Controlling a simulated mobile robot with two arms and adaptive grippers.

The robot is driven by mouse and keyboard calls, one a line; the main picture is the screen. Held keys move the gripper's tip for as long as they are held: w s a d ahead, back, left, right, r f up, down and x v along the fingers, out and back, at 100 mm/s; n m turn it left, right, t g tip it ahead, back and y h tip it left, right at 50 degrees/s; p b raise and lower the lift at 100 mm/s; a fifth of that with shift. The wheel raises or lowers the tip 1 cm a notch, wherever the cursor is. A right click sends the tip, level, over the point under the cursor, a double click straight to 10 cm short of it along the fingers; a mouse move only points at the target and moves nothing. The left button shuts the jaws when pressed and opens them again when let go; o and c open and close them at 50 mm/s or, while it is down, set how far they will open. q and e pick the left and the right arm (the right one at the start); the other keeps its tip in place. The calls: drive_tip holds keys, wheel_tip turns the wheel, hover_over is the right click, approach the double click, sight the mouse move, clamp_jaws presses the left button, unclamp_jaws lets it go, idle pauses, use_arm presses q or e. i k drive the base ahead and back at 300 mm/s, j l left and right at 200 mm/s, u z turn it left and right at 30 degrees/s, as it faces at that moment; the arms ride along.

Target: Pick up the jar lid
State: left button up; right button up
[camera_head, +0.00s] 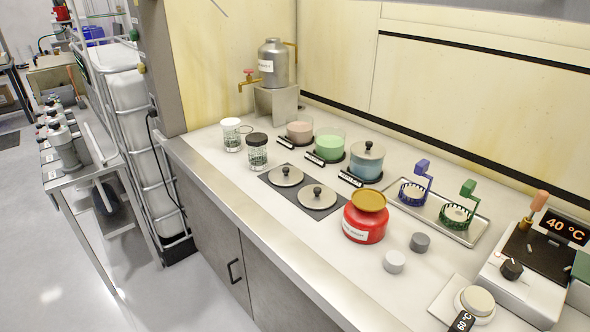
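Two round grey metal lids with black knobs lie on a dark rectangular mat on the counter: a rear-left lid (286,176) and a front-right lid (318,196). Behind them stand a pink-filled jar (300,130) and a green-filled jar (328,145), both apparently open on top. A blue-filled jar (366,165) has a similar grey lid (368,150) on it. The frame does not show which lid the task means. Neither of my grippers is in view.
A red pot (366,222) with a brass-coloured top stands right of the mat. Two small glass jars (257,156) stand left of it. A tray (462,234) with blue and green handled baskets is at the right. The counter's front strip is clear.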

sight(284, 175)
drive_tip(key=i+j+z, duration=0.15)
drive_tip(key=j+z, duration=1.2)
drive_tip(key=j, duration=0.25)
